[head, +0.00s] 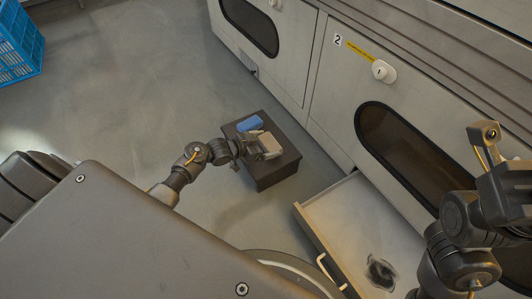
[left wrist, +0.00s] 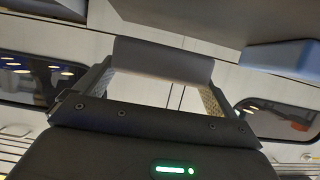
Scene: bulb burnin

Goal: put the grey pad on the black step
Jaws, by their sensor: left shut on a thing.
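The black step (head: 278,176) stands on the floor in the middle of the head view, in front of the cabinets. The grey pad (head: 268,145) is over the step's top; I cannot tell whether it touches it. My left gripper (head: 256,147) reaches in from the left and is shut on the pad. In the left wrist view the pad (left wrist: 162,60) spans between the two fingertips. My right gripper (head: 486,150) is at the right edge of the head view, away from the step, and its opening is unclear.
A blue object (head: 250,123) lies on the step's far left part, close to the pad. An open drawer (head: 350,215) with a dark patch inside is right of the step. Cabinets (head: 310,75) line the back. A blue crate (head: 18,45) is far left, with clear floor between.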

